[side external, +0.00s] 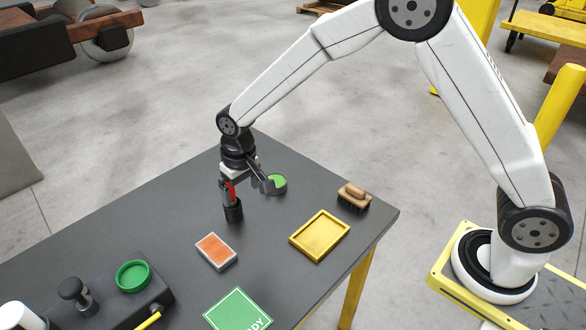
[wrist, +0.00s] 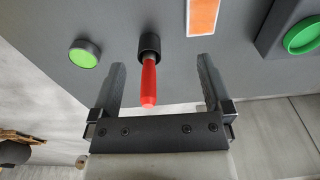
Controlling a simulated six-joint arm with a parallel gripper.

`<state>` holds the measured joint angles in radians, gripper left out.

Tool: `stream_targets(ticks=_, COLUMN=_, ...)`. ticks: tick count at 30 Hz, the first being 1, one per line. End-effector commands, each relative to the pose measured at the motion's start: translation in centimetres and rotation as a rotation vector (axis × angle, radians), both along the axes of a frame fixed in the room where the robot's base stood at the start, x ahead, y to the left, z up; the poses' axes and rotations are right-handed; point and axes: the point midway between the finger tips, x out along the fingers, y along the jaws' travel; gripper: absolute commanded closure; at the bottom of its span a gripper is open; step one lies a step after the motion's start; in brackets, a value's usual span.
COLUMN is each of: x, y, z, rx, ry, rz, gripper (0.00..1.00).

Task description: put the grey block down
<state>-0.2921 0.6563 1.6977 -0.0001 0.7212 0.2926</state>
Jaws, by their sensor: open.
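My gripper (side external: 248,188) is open above the dark table, with its fingers apart in the wrist view (wrist: 162,66). A red handle (side external: 230,191) with a thick black lower end stands on the table at the gripper. In the wrist view the red handle (wrist: 149,84) shows between the two open fingers, with a gap on each side. I see no plainly grey block. A flat block with an orange top and pale grey sides (side external: 216,251) lies on the table, apart from the gripper; its orange top also shows in the wrist view (wrist: 203,16).
A green-topped round piece (side external: 276,183) sits close behind the gripper. A yellow tray (side external: 320,257), a brush (side external: 354,194) and a green mat (side external: 238,310) lie nearby. A dark control box with a green ring (side external: 133,276) and a black knob (side external: 73,289) stands at the left.

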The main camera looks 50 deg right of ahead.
Motion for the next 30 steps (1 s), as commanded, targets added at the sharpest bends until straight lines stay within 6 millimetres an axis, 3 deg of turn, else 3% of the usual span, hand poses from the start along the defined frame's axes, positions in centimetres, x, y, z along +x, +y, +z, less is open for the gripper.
stream_targets(ticks=6, x=-4.0, y=-5.0, z=2.3, rx=0.005, ry=-0.048, rz=-0.006, gripper=0.00)
stream_targets(ticks=15, x=-11.1, y=-10.6, z=3.9, rx=-0.001, ry=-0.112, rz=-0.005, gripper=0.00)
stream_targets(ticks=24, x=-17.5, y=-13.7, z=4.0, rx=-0.015, ry=-0.160, rz=-0.003, gripper=0.00)
stream_targets(ticks=30, x=-18.9, y=-14.2, z=3.9, rx=-0.019, ry=-0.169, rz=-0.002, gripper=0.00)
